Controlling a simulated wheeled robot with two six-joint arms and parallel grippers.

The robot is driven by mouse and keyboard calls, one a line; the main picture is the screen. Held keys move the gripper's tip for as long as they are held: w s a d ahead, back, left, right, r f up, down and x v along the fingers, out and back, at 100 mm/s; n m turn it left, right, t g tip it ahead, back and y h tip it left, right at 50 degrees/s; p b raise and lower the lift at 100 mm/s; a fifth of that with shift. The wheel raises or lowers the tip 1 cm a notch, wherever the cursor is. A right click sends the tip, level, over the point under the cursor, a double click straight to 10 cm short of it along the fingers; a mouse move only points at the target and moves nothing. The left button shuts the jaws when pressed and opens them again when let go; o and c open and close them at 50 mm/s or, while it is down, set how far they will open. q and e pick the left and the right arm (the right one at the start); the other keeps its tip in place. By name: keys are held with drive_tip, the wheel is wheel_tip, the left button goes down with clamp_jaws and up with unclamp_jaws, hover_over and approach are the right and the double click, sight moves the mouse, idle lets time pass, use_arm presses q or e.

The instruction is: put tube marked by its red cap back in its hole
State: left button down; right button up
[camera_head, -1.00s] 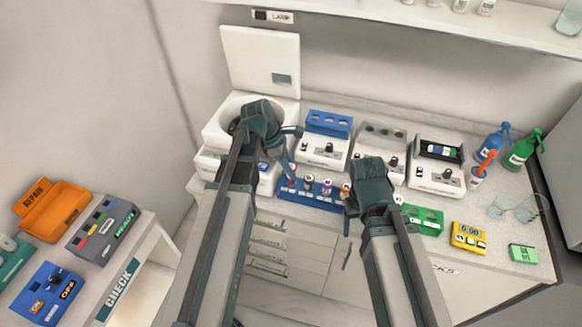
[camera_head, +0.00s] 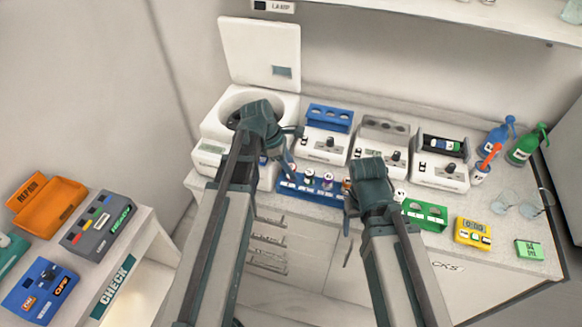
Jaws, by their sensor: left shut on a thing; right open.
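I cannot tell whether the tube touches the rack. No red cap shows clearly anywhere. My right gripper (camera_head: 349,207) is open and empty at the rack's right end, and its arm hides part of that end.
An open white centrifuge (camera_head: 212,128) stands behind my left gripper. White devices (camera_head: 322,146) line the back of the counter. A side cart (camera_head: 140,238) stands at left.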

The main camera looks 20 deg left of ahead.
use_arm(q)
drive_tip(key=shift+c, duration=2.2)
unclamp_jaws()
drive_tip(key=p+v, duration=1.2)
drive_tip(key=v, duration=0.1)
drive_tip(key=shift+r+p, duration=0.35)
drive_tip(key=shift+r, duration=0.05)
drive_tip(key=shift+a, duration=0.1)
drive_tip(key=s+d+f+m+y+b, duration=0.2)
drive_tip(key=s+d+f+m+b, duration=0.3)
drive_tip(key=m, duration=0.7)
drive_tip(key=s+d+f+m+g+y+b, duration=0.1)
drive_tip(key=s+d+f+m+y+b, duration=0.2)
drive_tip(key=s+d+f+m+b, duration=0.3)
drive_tip(key=s+d+f+m, duration=0.1)
drive_tip(key=s+d+m, duration=0.1)
drive_tip(key=d+m, duration=0.2)
drive_tip(key=shift+d+f+m+y, duration=0.3)
drive_tip(key=shift+m, duration=0.8)
